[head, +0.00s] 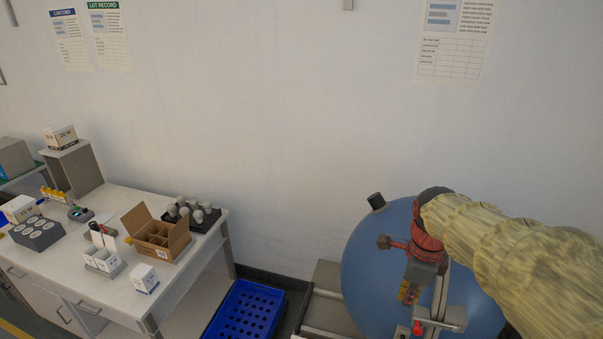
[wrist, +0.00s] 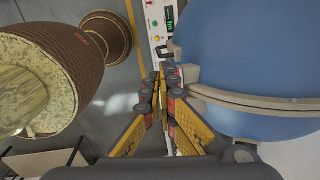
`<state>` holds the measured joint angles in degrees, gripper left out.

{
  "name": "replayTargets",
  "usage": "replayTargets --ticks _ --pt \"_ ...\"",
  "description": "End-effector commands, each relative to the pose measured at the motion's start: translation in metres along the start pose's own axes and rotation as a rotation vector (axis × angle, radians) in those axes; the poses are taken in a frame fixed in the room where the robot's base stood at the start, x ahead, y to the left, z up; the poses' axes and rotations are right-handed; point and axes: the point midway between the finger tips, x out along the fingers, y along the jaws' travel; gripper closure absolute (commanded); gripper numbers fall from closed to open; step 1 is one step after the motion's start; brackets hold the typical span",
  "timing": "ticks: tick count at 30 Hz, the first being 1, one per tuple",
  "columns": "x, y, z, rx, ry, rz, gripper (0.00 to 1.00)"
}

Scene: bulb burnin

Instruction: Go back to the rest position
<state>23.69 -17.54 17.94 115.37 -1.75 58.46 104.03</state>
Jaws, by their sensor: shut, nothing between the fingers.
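My gripper shows at the right of the head view (head: 407,297), in front of a large blue sphere (head: 369,262). Its yellow-sided fingers point downward and are together, with nothing held. In the wrist view the closed fingertips (wrist: 164,76) are beside the blue sphere (wrist: 255,65) and its pale metal band (wrist: 245,99). A white control panel with a green display (wrist: 160,25) lies beyond the fingertips. I cannot tell whether the fingers touch anything. My arm in its yellowish sleeve comes in from the right of the head view.
A white workbench (head: 115,307) stands at the left. It holds an open divided carton (head: 160,240), a dark tray of bulbs (head: 203,226), small white boxes (head: 145,278) and a grey holder (head: 37,233). A blue perforated crate (head: 246,311) sits between bench and sphere.

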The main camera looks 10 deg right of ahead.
Motion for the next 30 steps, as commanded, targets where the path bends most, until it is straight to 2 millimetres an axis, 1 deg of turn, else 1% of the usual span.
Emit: replayTargets --ticks 2,5,8,11,14,17,20,21,24,27,30 --pt "0.000 0.000 0.000 -0.024 0.000 0.000 1.00" --pt "0.000 -0.001 0.000 -0.126 -0.001 -0.003 1.00" --pt "0.003 0.000 0.001 -0.309 -0.002 -0.006 1.00" --pt "0.010 0.008 -0.001 -0.538 -0.004 0.001 1.00" --pt "0.012 0.019 -0.001 -0.772 -0.006 -0.010 1.00" --pt "0.022 0.035 0.004 -1.024 -0.004 -0.038 1.00" --pt "0.036 0.055 0.013 -1.289 0.007 -0.079 1.00" --pt "0.043 0.065 0.017 -1.398 0.014 -0.099 1.00" --pt "0.061 0.088 0.028 -1.648 0.041 -0.156 1.00" --pt "0.078 0.109 0.037 -1.835 0.070 -0.211 1.00" --pt "0.096 0.129 0.046 -1.970 0.100 -0.267 1.00"
